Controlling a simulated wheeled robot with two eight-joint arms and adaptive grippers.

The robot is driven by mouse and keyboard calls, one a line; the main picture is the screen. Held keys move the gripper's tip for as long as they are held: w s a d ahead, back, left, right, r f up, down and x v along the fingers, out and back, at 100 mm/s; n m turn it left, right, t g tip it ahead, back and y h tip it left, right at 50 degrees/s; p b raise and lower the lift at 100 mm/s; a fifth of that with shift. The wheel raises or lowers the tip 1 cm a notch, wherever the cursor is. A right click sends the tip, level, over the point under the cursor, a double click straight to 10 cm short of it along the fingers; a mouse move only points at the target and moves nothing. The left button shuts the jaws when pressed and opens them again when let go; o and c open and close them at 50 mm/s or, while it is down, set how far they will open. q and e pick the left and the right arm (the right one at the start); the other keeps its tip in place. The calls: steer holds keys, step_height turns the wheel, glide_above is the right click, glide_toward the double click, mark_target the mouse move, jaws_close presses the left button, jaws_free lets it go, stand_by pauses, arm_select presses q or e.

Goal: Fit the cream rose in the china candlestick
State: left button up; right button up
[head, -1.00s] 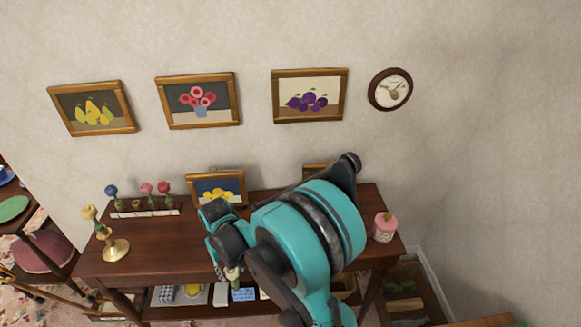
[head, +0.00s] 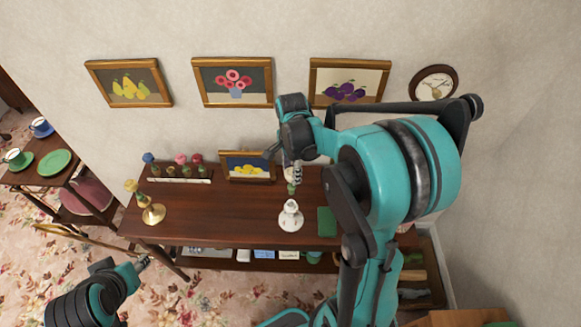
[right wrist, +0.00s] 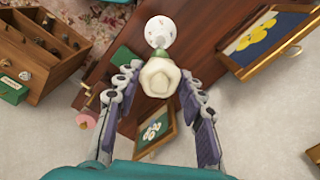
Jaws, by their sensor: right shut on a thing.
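The cream rose (right wrist: 160,77) is between the fingers of my right gripper (right wrist: 160,85) in the right wrist view, bloom toward the camera. In the head view the right gripper (head: 290,170) is over the table, and the rose's green stem (head: 291,187) hangs below it; the bloom is mostly hidden there. The white china candlestick (head: 290,218) stands upright on the table, and its round base also shows in the right wrist view (right wrist: 160,28). The stem looks above the candlestick and apart from it. My left gripper (head: 143,263) is low at the left, away from both; its opening is unclear.
The dark wooden table (head: 230,215) also bears a brass candlestick (head: 152,213) with a yellow flower, a white rack (head: 180,180) of several flowers, a leaning lemon picture (head: 247,167) and a flat green item (head: 326,222) right of the china candlestick. Table between the candlesticks is clear.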

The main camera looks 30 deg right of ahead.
mark_target(291, 187)
steer(key=shift+w, duration=0.1)
steer(key=shift+f+b, duration=2.5)
steer(key=shift+f, duration=0.45)
steer(key=shift+f+b, duration=1.7)
steer(key=shift+f, duration=0.05)
steer(key=o, duration=1)
steer(key=shift+o, duration=0.2)
